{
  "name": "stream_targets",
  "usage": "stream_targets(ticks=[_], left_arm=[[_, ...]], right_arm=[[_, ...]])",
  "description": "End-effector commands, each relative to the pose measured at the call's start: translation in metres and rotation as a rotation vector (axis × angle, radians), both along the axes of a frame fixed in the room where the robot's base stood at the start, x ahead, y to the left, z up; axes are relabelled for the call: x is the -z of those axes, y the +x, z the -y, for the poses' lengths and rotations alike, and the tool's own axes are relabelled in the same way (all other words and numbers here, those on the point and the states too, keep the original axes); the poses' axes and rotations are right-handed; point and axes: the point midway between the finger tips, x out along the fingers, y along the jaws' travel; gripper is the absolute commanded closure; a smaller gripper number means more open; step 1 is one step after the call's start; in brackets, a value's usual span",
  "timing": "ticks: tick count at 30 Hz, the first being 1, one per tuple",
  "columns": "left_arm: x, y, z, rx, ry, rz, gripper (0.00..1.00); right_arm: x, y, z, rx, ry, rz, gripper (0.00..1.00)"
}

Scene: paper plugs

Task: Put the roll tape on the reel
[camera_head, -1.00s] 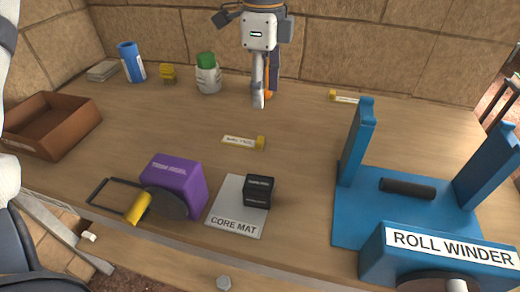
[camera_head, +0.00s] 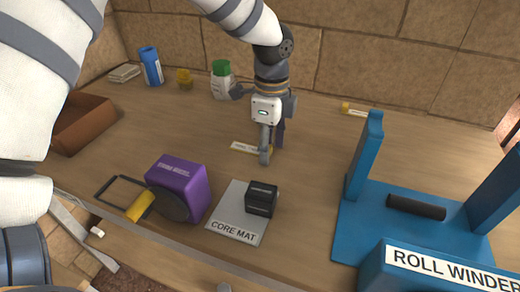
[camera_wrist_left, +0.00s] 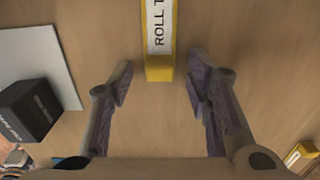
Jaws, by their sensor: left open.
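A white label strip with a yellow end block, marked "ROLL T…" in the left wrist view (camera_wrist_left: 160,30), lies on the table; in the head view the strip (camera_head: 244,147) is partly hidden behind my left gripper (camera_head: 272,152). The open fingers of my left gripper (camera_wrist_left: 160,82) are on either side of the yellow end, touching neither side. The blue roll winder (camera_head: 350,222) stands at the right with a black cylinder (camera_head: 416,207) lying between its two posts. I cannot tell which part is the reel. My right gripper is not in view.
A grey core mat (camera_head: 226,217) holds a black block (camera_head: 262,198). A purple box (camera_head: 180,178) sits left of it, beside a yellow-handled tool (camera_head: 141,206). A brown tray (camera_head: 85,122) is at left. Another yellow-ended strip (camera_head: 355,110) lies at back right. Open table separates gripper and winder.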

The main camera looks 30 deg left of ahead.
Motion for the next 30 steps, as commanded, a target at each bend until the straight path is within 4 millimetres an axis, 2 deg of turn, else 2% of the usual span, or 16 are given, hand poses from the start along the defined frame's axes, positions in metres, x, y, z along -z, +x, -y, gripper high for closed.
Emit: stream_targets(ticks=[5, 9, 10, 20, 23, 27, 30], left_arm=[[-0.001, 0.000, 0.000, -0.001, -0.001, 0.002, 0.57], [-0.001, 0.000, 0.000, -0.001, -0.001, 0.002, 0.87], [-0.001, 0.000, 0.000, -0.001, -0.001, 0.002, 0.90], [-0.002, 0.000, 0.000, -0.001, -0.001, 0.002, 0.93], [-0.008, 0.001, 0.000, -0.001, 0.000, 0.003, 0.93], [-0.033, 0.002, 0.000, -0.001, -0.001, 0.007, 0.93], [-0.063, -0.018, 0.001, 0.000, 0.000, 0.015, 0.93]], right_arm=[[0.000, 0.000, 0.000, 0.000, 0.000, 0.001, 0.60], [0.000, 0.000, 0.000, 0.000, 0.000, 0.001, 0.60], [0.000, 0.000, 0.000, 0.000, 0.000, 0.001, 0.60], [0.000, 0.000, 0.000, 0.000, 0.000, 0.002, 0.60], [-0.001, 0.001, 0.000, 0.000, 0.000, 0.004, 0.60], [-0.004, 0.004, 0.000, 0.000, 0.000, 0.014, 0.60], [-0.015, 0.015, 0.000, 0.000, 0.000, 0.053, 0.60]])
